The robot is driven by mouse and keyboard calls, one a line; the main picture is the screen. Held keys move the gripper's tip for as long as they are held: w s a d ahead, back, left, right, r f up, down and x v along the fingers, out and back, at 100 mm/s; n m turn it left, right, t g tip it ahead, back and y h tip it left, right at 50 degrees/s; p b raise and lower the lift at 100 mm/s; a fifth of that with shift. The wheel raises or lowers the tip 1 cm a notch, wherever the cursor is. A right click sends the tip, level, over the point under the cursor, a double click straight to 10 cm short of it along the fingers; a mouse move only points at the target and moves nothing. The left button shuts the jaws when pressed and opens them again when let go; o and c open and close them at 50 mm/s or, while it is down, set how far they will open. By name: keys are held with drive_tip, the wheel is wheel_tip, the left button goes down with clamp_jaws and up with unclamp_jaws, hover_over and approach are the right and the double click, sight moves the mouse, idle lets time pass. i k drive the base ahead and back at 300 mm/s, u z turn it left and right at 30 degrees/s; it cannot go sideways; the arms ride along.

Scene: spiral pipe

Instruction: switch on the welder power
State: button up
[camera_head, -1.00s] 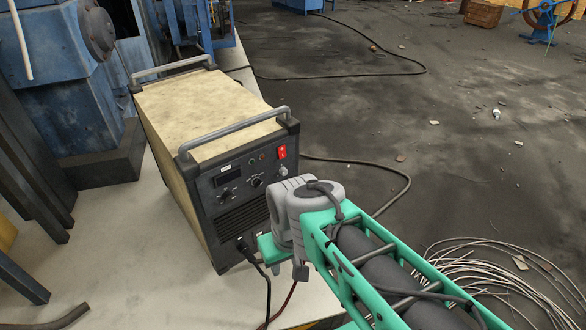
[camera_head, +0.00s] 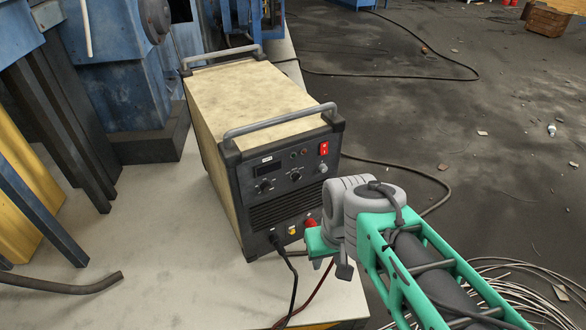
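The welder is a box (camera_head: 255,95) with a stained cream top, two grey handles and a dark front panel, upright on a pale table. Its red power switch (camera_head: 324,148) is at the panel's upper right, uncovered; its on/off position is too small to tell. Two knobs, a small display and small indicators sit left of it. My arm's grey and teal wrist (camera_head: 345,220) is in front of the panel's lower right corner, below the switch and apart from it in the picture. No gripper fingers can be made out, so whether they are open or shut is unclear.
Cables hang from plugs at the panel's bottom, beside a red connector (camera_head: 311,223) partly behind my wrist. Blue machinery (camera_head: 105,90) and dark beams stand left. A bent rod (camera_head: 70,284) lies on the table (camera_head: 170,230). A wire coil lies on the floor at lower right.

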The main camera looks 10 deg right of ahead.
sight(324, 149)
drive_tip(key=u, duration=2.15)
drive_tip(key=k, duration=0.8)
drive_tip(key=z, duration=0.6)
drive_tip(key=i, duration=0.5)
drive_tip(key=u, duration=0.05)
